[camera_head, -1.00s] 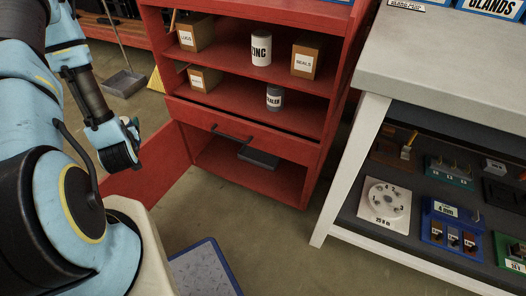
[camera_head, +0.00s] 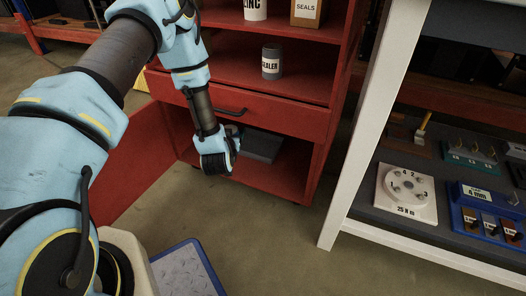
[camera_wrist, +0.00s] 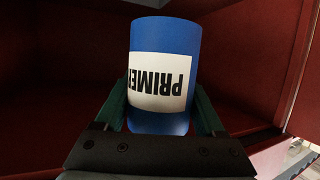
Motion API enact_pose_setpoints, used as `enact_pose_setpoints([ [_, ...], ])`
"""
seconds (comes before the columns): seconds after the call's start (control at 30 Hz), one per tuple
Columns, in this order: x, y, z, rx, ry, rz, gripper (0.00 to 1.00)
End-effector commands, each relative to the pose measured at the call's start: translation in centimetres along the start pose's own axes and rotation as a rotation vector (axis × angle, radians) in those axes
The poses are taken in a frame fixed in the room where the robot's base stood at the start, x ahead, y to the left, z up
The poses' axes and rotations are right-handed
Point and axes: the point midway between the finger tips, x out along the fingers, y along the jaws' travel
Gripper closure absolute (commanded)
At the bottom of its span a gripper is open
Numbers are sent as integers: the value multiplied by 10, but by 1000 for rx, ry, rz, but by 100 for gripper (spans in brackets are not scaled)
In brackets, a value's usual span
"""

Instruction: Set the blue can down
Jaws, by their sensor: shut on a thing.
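The blue can (camera_wrist: 161,38) has a white label reading PRIMER, which appears upside down in the wrist view. My gripper (camera_wrist: 163,112) is shut on it, with one dark green finger on each side. In the head view my gripper (camera_head: 232,152) is at the front of the open lower compartment of the red cabinet (camera_head: 262,187). In the wrist view, red walls stand around the can. I cannot tell whether the can touches the compartment floor.
A dark flat box (camera_head: 263,146) lies inside the lower compartment. A closed drawer (camera_head: 270,112) with a handle sits above it. The open red door (camera_head: 130,165) is on the left. A sealer can (camera_head: 271,62) stands on a shelf. A white-legged bench (camera_head: 370,130) is on the right.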

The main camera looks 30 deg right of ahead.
Motion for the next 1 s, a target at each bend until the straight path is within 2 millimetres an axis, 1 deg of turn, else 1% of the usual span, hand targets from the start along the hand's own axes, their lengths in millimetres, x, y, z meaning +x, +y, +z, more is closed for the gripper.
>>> enact_pose_setpoints([
  [0.03, 12, 22, 15, 12, 6, 36, 100],
  [0.17, 28, 71, 23, 41, 6, 119, 100],
  [0.2, 32, 86, 26, 50, 5, 143, 100],
  [0.27, 36, 109, 30, 64, 6, 180, 100],
  [0.3, 39, 124, 32, 72, 6, 204, 100],
  [0.4, 43, 158, 37, 92, 5, 255, 100],
  [0.5, 44, 185, 40, 106, 4, 296, 100],
  [0.63, 44, 207, 41, 120, 3, 329, 100],
  [0.77, 44, 217, 45, 125, 1, 343, 100],
  [0.87, 48, 218, 57, 125, -1, 345, 100],
  [1.0, 57, 218, 83, 124, -1, 344, 100],
])
